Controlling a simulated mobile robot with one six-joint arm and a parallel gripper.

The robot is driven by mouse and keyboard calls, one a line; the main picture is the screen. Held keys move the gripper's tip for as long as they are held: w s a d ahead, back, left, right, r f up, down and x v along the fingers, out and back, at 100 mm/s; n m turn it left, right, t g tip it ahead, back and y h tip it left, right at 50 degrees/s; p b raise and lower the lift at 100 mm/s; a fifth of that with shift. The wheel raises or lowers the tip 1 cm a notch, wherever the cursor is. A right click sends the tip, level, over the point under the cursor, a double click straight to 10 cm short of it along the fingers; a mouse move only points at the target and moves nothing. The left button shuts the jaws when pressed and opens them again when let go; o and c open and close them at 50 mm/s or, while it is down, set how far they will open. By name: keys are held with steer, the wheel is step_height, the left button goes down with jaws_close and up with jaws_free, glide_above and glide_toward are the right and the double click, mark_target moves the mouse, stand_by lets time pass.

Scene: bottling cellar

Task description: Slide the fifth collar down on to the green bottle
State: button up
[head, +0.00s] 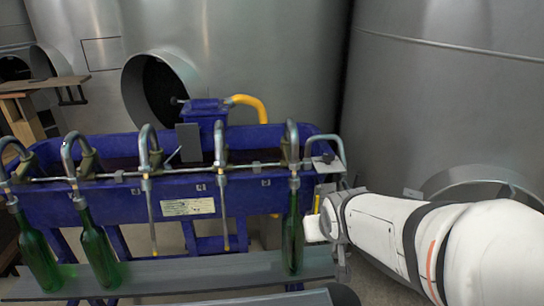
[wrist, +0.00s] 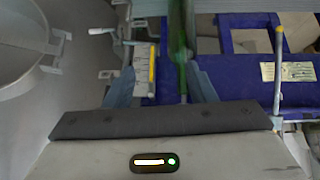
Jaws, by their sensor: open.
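The green bottle (head: 292,245) stands upright on the grey shelf under the fifth spout from the left. The fifth collar (head: 294,183) is a small grey piece on that spout's tube, just above the bottle's neck. I cannot tell whether it touches the bottle's mouth. My gripper (wrist: 162,86) is open and empty, with its two fingers apart in the wrist view. The green bottle (wrist: 182,48) shows there between the fingers in the picture, nearer the right finger. In the head view my gripper comes in from the right, beside the bottle; its fingertips are not clear there.
Two more green bottles (head: 98,252) (head: 40,258) stand at the left. The third and fourth spouts (head: 221,150) have bare tubes with no bottle. The blue filler trough (head: 110,205) runs behind. The shelf (head: 190,274) is clear in the middle. Steel tanks (head: 250,60) rise behind.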

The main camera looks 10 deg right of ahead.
mark_target(297, 183)
steer(key=w+a+t+y+b, duration=0.1)
steer(key=w+t, duration=0.2)
steer(key=w, duration=0.3)
steer(key=w+a+n+t+y+b, duration=0.1)
steer(key=w+t+y, duration=0.1)
steer(key=w+t, duration=0.2)
steer(key=w+a+n+t+y+b, duration=0.1)
steer(key=w+t+y+b, duration=0.1)
steer(key=w, duration=0.8)
steer(key=shift+a+t, duration=0.15)
steer(key=shift+t, duration=0.55)
steer(key=c, duration=0.6)
